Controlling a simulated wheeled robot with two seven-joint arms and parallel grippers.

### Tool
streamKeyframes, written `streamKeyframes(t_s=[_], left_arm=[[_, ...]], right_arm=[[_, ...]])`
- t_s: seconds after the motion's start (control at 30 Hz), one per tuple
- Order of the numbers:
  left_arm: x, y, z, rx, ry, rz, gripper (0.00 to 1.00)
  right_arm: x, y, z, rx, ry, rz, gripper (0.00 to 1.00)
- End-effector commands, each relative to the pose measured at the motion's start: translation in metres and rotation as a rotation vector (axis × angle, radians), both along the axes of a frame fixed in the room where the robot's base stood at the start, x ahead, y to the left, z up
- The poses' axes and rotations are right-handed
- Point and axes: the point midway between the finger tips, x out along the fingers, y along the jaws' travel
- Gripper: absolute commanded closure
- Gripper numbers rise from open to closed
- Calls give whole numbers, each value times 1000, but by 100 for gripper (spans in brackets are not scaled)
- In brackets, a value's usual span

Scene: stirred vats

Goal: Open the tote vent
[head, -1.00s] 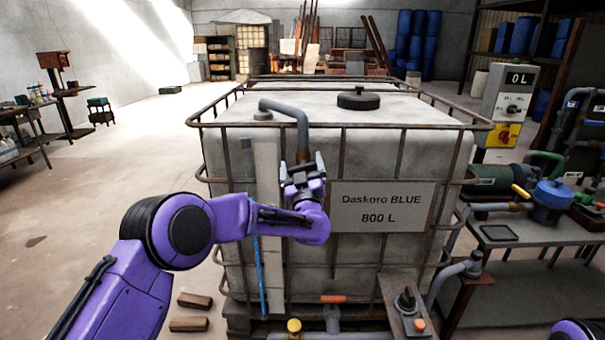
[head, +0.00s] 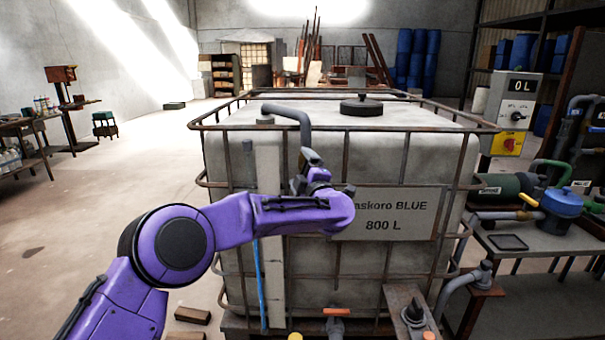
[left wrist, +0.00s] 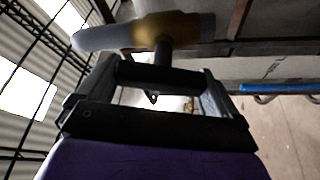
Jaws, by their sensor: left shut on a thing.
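The tote vent is the grey bent pipe (head: 292,112) on top of the white caged tote (head: 400,155), curving down over its front. In the left wrist view, its brass-coloured valve body (left wrist: 172,27) sits on the grey pipe, with a dark stem and a dark crosswise handle (left wrist: 160,74) below. My left gripper (head: 312,178) is at the pipe's lower end; in the left wrist view (left wrist: 158,80) its fingers are shut on the handle's two sides. In the head view my gripper and arm largely hide the valve and handle. My right gripper is out of view.
The rusty cage bars (head: 335,127) run close to my left gripper. A label plate (head: 385,212) is just right of my wrist. A blue pump (head: 562,202) stands on a bench at the right. Open floor (head: 110,210) lies to the left.

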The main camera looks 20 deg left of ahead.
Motion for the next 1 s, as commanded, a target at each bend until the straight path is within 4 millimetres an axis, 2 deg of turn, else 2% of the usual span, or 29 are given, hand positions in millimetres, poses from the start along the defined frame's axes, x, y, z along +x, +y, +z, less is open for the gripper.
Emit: streamKeyframes(t_s=[0.4, 1.0], left_arm=[[0, 0, -4, -261, -72, 0, 36], [0, 0, -4, -340, -96, -1, 36]], right_arm=[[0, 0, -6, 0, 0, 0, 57], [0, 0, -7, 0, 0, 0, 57]])
